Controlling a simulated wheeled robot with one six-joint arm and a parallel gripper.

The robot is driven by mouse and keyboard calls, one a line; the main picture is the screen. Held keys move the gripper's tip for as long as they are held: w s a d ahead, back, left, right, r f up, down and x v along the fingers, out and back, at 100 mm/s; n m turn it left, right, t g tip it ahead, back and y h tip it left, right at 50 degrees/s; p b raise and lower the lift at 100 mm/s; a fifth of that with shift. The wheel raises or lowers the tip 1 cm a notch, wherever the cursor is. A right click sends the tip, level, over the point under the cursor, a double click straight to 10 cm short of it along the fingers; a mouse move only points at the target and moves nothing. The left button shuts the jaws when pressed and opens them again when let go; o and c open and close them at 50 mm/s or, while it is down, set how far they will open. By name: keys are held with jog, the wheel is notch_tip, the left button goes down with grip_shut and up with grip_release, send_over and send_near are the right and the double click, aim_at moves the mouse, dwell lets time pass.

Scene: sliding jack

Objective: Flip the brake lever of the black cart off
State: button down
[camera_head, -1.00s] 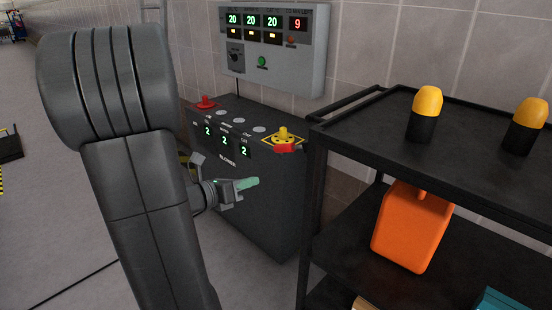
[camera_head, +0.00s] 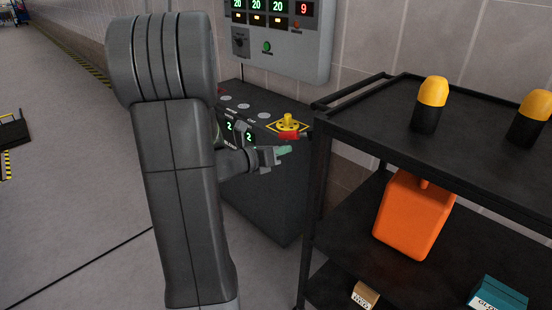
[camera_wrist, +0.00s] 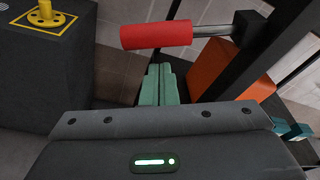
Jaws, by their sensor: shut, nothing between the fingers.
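The black cart (camera_head: 385,115) stands at the right in the head view. Its brake lever shows as a red grip on a metal rod (camera_wrist: 157,34), reaching left from a dark post near the top of the wrist view. In the head view the red grip (camera_head: 290,135) shows small, beside the cart's left corner post. My gripper (camera_head: 287,150) is shut and empty, just below the red grip in the head view. Its pale green fingers (camera_wrist: 156,86) point toward the grip in the wrist view, and a small gap shows between them and it.
A dark blower box (camera_head: 265,200) with a yellow knob (camera_head: 289,122) stands left of the cart, against the tiled wall. A display panel (camera_head: 285,45) hangs above it. The cart carries two yellow-topped beacons (camera_head: 430,105) and an orange canister (camera_head: 413,215). Open floor lies left.

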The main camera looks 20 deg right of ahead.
jog(key=shift+w+d+r, duration=0.15)
jog(key=shift+w+r, duration=0.15)
jog(key=shift+r, duration=0.1)
jog(key=shift+w+r+m+b, duration=0.35)
jog(key=shift+m+b, duration=0.15)
jog(key=shift+b, duration=0.5)
jog(key=m+b, duration=0.1)
jog(key=r+m+b, duration=0.1)
jog(key=b, duration=0.1)
jog(key=r+t+b, duration=0.1)
jog(key=shift+w+a+r+m+y+b, duration=0.1)
jog(key=shift+w+a+m+y+b, duration=0.2)
jog(key=shift+w+m+b, duration=0.1)
notch_tip(320, 180, up, 6)
jog(key=m+t+b, duration=0.2)
jog(key=m+b, duration=0.3)
send_over(285, 134)
jog(key=v, duration=0.3)
jog(key=shift+w+f, duration=0.1)
jog(key=shift+f, duration=0.3)
